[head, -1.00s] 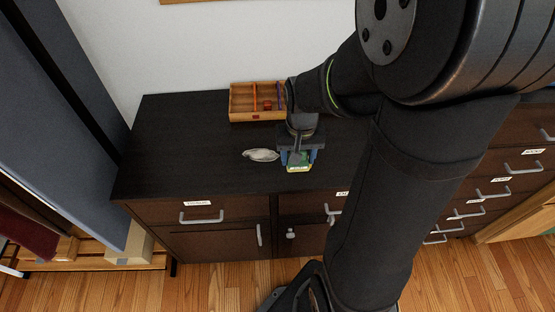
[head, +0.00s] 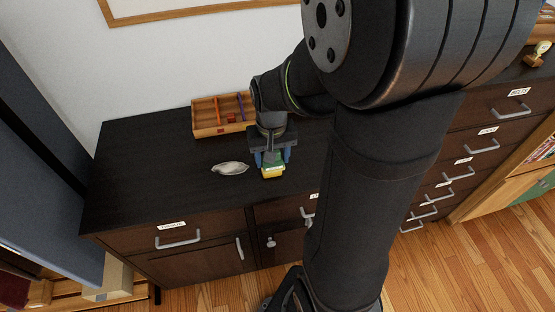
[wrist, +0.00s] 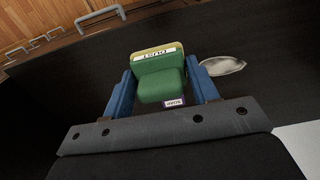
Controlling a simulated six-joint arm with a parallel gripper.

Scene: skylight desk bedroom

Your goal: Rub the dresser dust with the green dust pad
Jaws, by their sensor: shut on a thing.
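The green dust pad (wrist: 160,78) with a yellowish base is between the two blue fingers of my gripper (wrist: 163,88) in the wrist view. A white label on it seems to read DUST. My gripper (head: 272,162) is shut on the pad (head: 272,171) over the dark dresser top (head: 150,150) in the head view. I cannot tell whether the pad touches the top. A pale greyish oval patch (head: 230,168), perhaps the dust, lies just left of the pad. It also shows in the wrist view (wrist: 222,66), to the right of the gripper.
A wooden tray (head: 207,132) with compartments and a few small items stands at the back of the dresser, behind the patch. The left part of the top is clear. Drawers with handles (head: 178,241) line the dresser's front.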

